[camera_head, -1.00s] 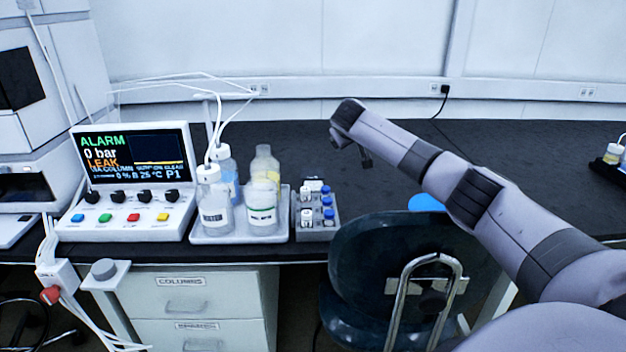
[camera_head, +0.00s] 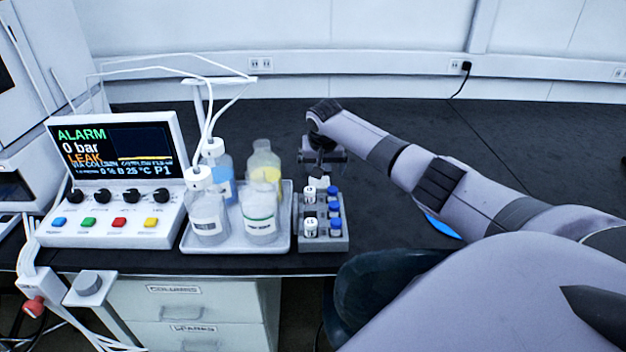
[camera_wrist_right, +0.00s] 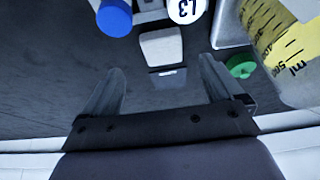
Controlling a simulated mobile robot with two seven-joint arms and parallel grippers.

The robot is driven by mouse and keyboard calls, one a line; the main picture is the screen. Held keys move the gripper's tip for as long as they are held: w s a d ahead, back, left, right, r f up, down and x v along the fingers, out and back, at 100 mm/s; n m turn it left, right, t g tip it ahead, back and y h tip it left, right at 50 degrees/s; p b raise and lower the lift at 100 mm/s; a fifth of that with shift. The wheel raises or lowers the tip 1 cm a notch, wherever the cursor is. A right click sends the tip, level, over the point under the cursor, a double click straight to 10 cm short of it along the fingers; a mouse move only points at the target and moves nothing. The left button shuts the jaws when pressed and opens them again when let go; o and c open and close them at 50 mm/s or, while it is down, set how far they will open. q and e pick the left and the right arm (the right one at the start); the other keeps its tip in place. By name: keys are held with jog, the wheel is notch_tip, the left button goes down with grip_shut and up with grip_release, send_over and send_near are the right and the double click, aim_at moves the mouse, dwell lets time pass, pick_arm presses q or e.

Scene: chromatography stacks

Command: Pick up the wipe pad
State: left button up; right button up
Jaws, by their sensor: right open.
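A small white pad-like block, which looks like the wipe pad (camera_wrist_right: 161,47), lies on the dark bench just behind the vial rack. In the head view only a bit of white (camera_head: 318,181) shows there, between the rack and my gripper. My right gripper (camera_wrist_right: 161,68) is open and empty, pointing down at the bench. In the wrist view the pad lies ahead of the gap between its fingers, not clearly between them. In the head view the right gripper (camera_head: 322,160) hangs behind the rack. My left gripper is not in view.
The grey vial rack (camera_head: 339,243) with blue- and white-capped vials stands close in front. Left of it is a tray (camera_head: 235,245) with several bottles and tubes. A green cap (camera_wrist_right: 240,66) is near one finger. A blue object (camera_head: 442,226) is partly hidden by my arm. The back bench is clear.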

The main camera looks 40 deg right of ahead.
aim_at(320, 184)
jog(key=shift+b+x, duration=0.3)
jog(key=shift+x, duration=1.1)
jog(key=shift+a+b+x, duration=0.2)
jog(key=shift+b+x, duration=0.7)
jog(key=shift+x, duration=1.1)
jog(key=c, duration=1.1)
